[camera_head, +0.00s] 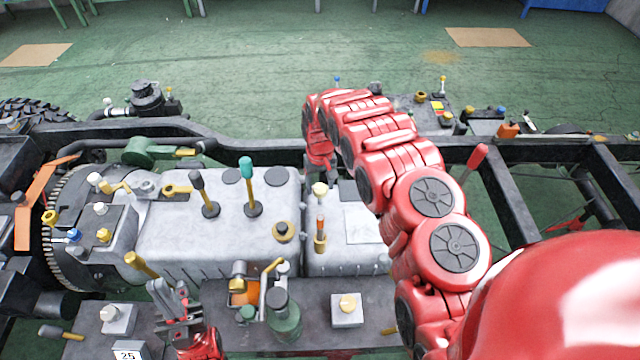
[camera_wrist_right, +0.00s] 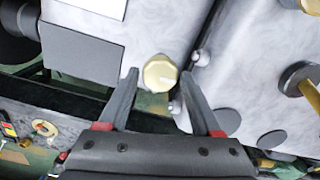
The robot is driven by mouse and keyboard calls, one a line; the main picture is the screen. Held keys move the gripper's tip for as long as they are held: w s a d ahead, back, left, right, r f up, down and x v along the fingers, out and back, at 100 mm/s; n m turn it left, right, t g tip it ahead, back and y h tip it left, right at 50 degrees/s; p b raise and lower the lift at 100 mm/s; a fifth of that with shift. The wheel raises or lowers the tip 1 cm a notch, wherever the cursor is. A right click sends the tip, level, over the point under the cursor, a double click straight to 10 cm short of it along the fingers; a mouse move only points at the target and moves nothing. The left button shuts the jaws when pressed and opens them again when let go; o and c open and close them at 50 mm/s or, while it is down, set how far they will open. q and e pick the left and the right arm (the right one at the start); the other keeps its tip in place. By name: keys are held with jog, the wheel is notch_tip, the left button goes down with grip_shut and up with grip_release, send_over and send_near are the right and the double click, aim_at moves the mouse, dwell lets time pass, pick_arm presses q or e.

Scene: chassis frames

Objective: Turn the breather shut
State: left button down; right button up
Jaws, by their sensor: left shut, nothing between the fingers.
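In the right wrist view the faceted cap (camera_wrist_right: 161,73) shows between my right fingertips. My right gripper (camera_head: 327,178) points down at it from the far side, partly hidden by its own arm. Its fingers (camera_wrist_right: 157,77) are open around the cap, with a gap on the left; whether the right finger touches cannot be told. My left gripper (camera_head: 172,292) is shut and empty at the lower left, above the near bench.
Two levers, one dark-knobbed (camera_head: 204,190) and one green-knobbed (camera_head: 249,185), rise from the housing. A brass fitting with an orange top (camera_head: 320,236) stands close in front of the cap. A green bottle-like part (camera_head: 284,318) stands nearer. Dark frame rails (camera_head: 510,195) run at right.

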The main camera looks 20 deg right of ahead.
jog(key=shift+o, duration=0.9)
jog(key=shift+r, duration=0.1)
jog(key=shift+w+r, duration=0.1)
jog(key=shift+r, duration=0.15)
notch_tip(320, 180, up, 4)
jog(key=shift+r+b, duration=0.15)
jog(key=shift+b, duration=0.45)
notch_tip(320, 180, up, 3)
jog(key=shift+f+p, duration=0.1)
jog(key=shift+p, duration=0.7)
notch_tip(320, 180, up, 10)
jog(key=p, duration=1)
send_over(320, 187)
jog(key=shift+f, duration=0.15)
jog(key=shift+f, duration=0.1)
